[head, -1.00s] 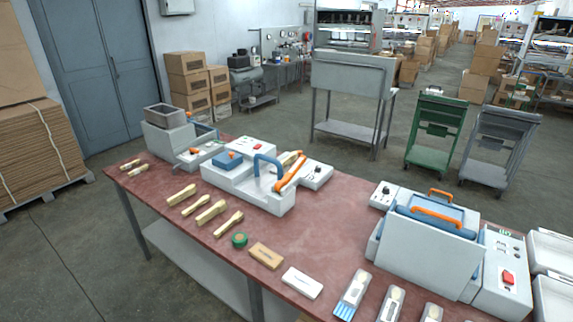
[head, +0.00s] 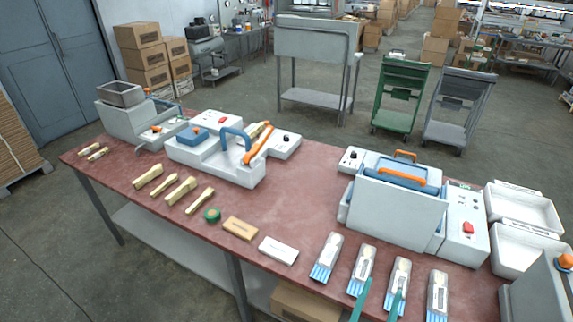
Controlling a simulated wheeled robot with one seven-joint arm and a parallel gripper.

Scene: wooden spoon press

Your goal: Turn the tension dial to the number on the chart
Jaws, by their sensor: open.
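A white press (head: 215,163) with a blue arch and an orange lever stands at the middle left of the table. A small black dial (head: 286,138) sits on the white block at its right end. Another black dial (head: 351,156) sits at the left of the white and blue machine (head: 390,210). I cannot tell which is the tension dial, and their settings are too small to read. I cannot make out a chart with a number. My gripper (head: 379,296) shows as two teal fingertips at the bottom edge, apart and empty, well short of both dials.
Wooden pieces (head: 180,190), a green roll (head: 212,215), a tan block (head: 240,228), a white block (head: 278,251) and several blue-ended packs (head: 327,257) line the front of the red table (head: 300,205). White trays (head: 525,210) stand at the right. Table between press and machine is clear.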

